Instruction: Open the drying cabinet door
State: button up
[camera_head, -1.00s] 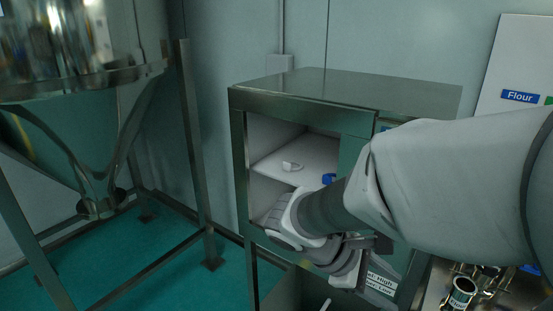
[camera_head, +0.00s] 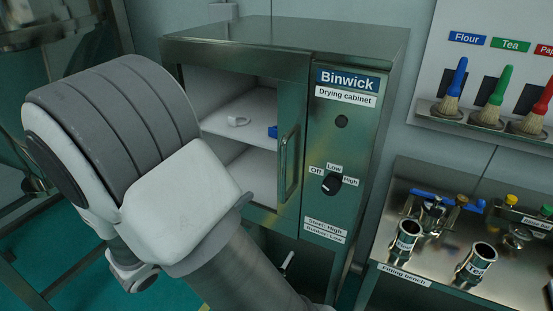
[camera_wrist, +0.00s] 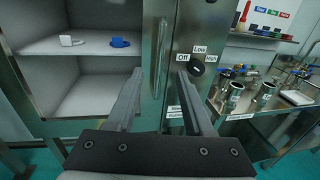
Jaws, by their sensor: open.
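The drying cabinet (camera_head: 340,130) is a green-grey metal box, labelled Binwick. Its door, with a large see-through or open area, is on the left of the front and looks shut. A vertical bar handle (camera_head: 288,165) runs along the door's right edge; it also shows in the wrist view (camera_wrist: 158,60). In the wrist view my gripper (camera_wrist: 160,76) is open and empty. Its two fingers point at the cabinet, with the handle ahead, roughly between them; whether they touch it I cannot tell. In the head view the gripper is not seen; my arm fills the lower left.
A knob (camera_head: 331,184) marked Off, Low, High sits right of the handle. Inside are a white item (camera_head: 238,121) and a blue item (camera_wrist: 120,42) on a shelf. A filling bench (camera_head: 470,275) with metal cups stands right; brushes hang above it. A steel hopper (camera_head: 50,20) stands left.

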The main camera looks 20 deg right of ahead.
aim_at(281, 161)
jog(key=x, duration=1.6)
jog(key=shift+d+p, duration=0.4)
jog(key=shift+d, duration=0.05)
grip_shut()
dwell(0.5)
